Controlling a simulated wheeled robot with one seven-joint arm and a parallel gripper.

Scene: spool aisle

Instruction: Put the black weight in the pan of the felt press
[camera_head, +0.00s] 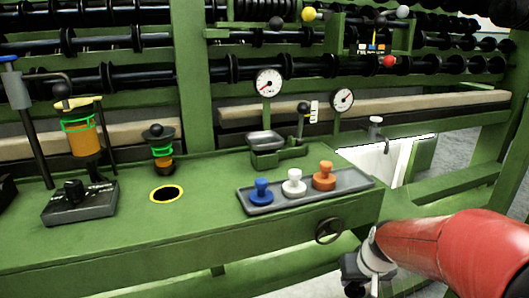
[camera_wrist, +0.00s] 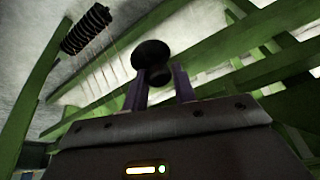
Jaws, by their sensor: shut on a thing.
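In the wrist view my gripper (camera_wrist: 159,72) is shut on the black weight (camera_wrist: 152,54), whose round dark knob shows above the two purplish fingers. In the head view my arm reaches in from the lower right, and its end is low in front of the bench's right part. The weight cannot be made out clearly there. A shallow grey metal pan (camera_head: 266,138) stands on a green base at the back of the bench, beside a black-knobbed lever (camera_head: 303,109). It looks empty and is apart from my gripper. Whether this is the felt press's pan I cannot read from any label.
A grey tray (camera_head: 345,184) in front of the pan holds a blue weight (camera_head: 261,192), a white weight (camera_head: 293,183) and an orange weight (camera_head: 324,176). Two dial gauges (camera_head: 268,82) stand behind. A yellow-rimmed hole (camera_head: 167,194) and an orange cylinder device (camera_head: 83,135) are left.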

